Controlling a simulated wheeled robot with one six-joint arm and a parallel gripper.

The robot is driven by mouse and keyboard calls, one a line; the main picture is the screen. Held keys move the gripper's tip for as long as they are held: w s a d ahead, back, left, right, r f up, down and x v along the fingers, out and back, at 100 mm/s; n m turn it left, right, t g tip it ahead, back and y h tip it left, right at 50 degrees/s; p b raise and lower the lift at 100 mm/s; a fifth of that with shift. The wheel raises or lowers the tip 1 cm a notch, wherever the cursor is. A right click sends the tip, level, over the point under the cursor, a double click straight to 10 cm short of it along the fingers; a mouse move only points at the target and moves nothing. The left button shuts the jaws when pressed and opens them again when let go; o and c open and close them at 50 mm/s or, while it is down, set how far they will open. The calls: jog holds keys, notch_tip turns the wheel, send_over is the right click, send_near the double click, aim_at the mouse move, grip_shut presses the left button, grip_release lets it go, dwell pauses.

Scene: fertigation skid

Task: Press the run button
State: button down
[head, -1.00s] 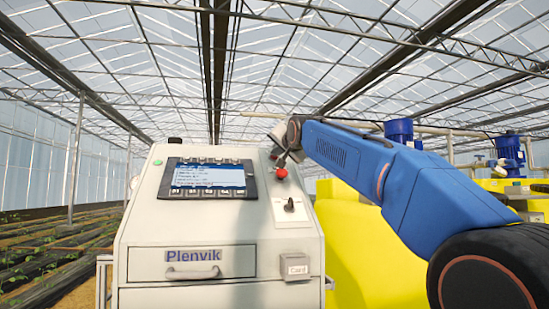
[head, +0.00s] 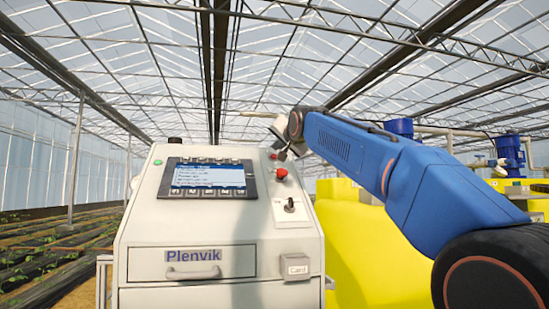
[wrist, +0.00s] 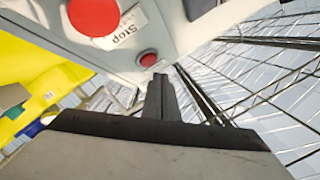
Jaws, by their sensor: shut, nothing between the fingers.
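The pale control cabinet (head: 140,235) stands ahead with a screen (head: 207,176) on its sloped panel. A small green button (head: 158,162) sits left of the screen; no run label is legible. My gripper (head: 283,155) is at the panel's upper right edge, its fingers shut and empty. In the wrist view, its fingertips (wrist: 159,78) appear just beside a small red button (wrist: 148,59); I cannot tell whether they touch. A large red button (wrist: 95,14) labelled Stop is close by. The head view shows that red stop button (head: 281,174) just below my gripper.
A key-like switch (head: 290,206) is below the stop button, and a Card box (head: 295,267) is lower right. A drawer (head: 190,262) with a handle fills the front. Yellow tanks (head: 350,250) stand right, behind my arm. Planted rows (head: 50,250) lie left.

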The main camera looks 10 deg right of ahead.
jog(key=s+r, duration=0.2)
jog(key=r, duration=0.1)
jog(key=shift+s+r, duration=0.1)
jog(key=shift+s, duration=0.3)
jog(key=shift+s, duration=0.1)
dwell(0.5)
